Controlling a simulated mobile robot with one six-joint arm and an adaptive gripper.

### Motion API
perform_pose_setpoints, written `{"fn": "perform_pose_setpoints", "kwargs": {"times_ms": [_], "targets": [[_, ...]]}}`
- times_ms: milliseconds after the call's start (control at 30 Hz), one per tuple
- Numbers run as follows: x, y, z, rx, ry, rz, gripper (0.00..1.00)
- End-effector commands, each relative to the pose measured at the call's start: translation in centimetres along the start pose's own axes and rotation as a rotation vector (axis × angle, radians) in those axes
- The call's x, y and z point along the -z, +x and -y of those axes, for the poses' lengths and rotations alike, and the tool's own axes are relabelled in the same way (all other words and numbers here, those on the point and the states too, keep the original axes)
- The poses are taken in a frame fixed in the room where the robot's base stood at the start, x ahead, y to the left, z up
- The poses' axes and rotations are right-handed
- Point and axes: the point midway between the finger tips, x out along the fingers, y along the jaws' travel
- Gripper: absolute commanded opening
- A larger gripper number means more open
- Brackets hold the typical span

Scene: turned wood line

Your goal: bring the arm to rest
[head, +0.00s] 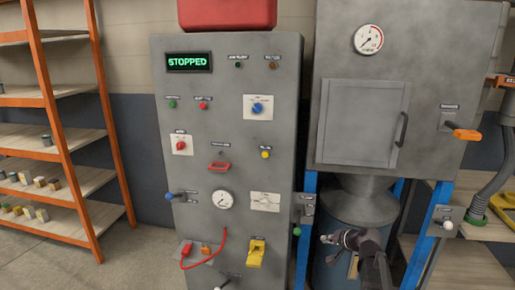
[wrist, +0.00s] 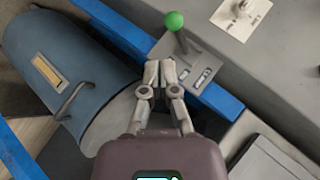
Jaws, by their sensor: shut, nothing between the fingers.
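My gripper (wrist: 160,72) is shut and empty in the wrist view. Its fingertips point at a small grey plate (wrist: 188,62) with a green-knobbed lever (wrist: 175,22) on the blue frame; I cannot tell whether they touch it. In the head view my gripper (head: 328,238) shows at the lower right, in front of the blue-grey drum under the grey cabinet. My arm reaches up to it from the bottom edge.
A grey control panel (head: 250,140) with a display reading STOPPED (head: 188,62) stands left of the cabinet (head: 440,60). The blue-grey drum (wrist: 60,65) has a handle. An orange shelf (head: 50,100) stands at the left, with open floor (head: 140,260) before it.

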Motion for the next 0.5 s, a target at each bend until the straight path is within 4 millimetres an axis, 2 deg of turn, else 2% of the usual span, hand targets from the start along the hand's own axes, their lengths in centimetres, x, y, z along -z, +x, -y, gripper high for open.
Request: {"fn": "perform_pose_setpoints", "kwargs": {"times_ms": [167,300,400,500], "targets": [[-6.0,1.0,-0.1,-0.130,-0.134,0.155,0.00],[-11.1,1.0,-0.9,-0.273,-0.260,0.302,0.00],[-14.2,0.5,-1.7,-0.378,-0.341,0.395,0.00],[-16.3,-0.2,-2.3,-0.466,-0.403,0.465,0.00]]}}
